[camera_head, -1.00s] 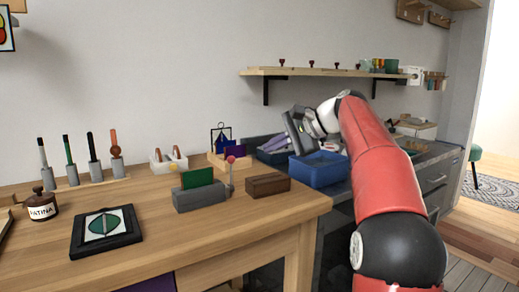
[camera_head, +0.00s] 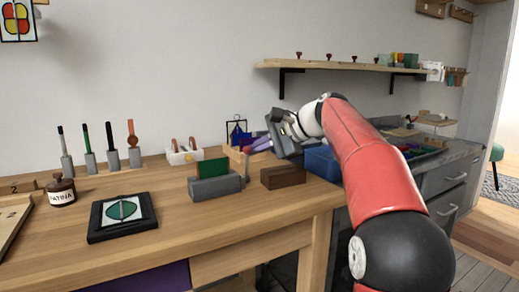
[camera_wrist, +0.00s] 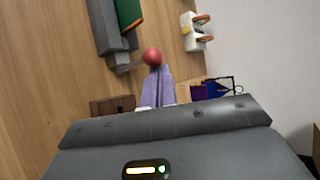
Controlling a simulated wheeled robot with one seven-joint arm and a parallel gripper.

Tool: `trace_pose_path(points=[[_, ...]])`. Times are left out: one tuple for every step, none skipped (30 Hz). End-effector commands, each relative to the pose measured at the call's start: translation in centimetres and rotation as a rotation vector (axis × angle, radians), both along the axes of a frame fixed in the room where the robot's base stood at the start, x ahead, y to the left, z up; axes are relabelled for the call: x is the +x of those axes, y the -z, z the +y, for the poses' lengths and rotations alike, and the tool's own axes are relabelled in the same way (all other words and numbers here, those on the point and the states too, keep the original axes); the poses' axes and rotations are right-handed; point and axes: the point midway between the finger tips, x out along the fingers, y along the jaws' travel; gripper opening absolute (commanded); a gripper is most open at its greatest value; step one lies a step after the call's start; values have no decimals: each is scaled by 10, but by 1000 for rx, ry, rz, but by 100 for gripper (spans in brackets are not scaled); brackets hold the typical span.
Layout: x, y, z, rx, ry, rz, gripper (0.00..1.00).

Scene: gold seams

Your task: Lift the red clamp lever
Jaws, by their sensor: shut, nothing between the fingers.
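The clamp (camera_head: 215,187) is a grey block on the wooden workbench, holding an upright green plate (camera_head: 212,168). It also shows in the wrist view (camera_wrist: 107,28) at upper left. Its lever ends in a red knob (camera_wrist: 152,56), seen just ahead of my fingertips in the wrist view. My gripper (camera_head: 250,147) has purple fingers, shut together and empty, pointing left toward the lever end of the clamp. In the wrist view the fingertips (camera_wrist: 156,70) appear right by the knob; contact cannot be told.
A brown block (camera_head: 283,177) lies right of the clamp, below my gripper. Behind are a white tray (camera_head: 184,156) and a wooden holder with blue and purple pieces. A blue bin (camera_head: 321,163) stands under my arm. A framed green piece (camera_head: 122,216) and patina bottle (camera_head: 61,191) are left.

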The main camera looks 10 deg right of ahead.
Motion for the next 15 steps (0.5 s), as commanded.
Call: trace_pose_path(points=[[0, 0, 0, 0, 0, 0, 0], [0, 0, 0, 0, 0, 0, 0], [0, 0, 0, 0, 0, 0, 0], [0, 0, 0, 0, 0, 0, 0], [0, 0, 0, 1, 0, -2, 0], [-1, 1, 0, 2, 0, -6, 0], [-2, 2, 0, 4, 0, -12, 0], [-3, 3, 0, 6, 0, -20, 0], [-5, 3, 0, 9, 0, -33, 0], [-7, 3, 0, 13, 0, -43, 0], [-9, 3, 0, 17, 1, -53, 0], [-11, 3, 0, 22, 0, -66, 0], [-13, 3, 0, 24, 0, -74, 0], [-13, 1, 1, 26, 0, -81, 0], [-14, -1, 1, 27, 0, -85, 0]])
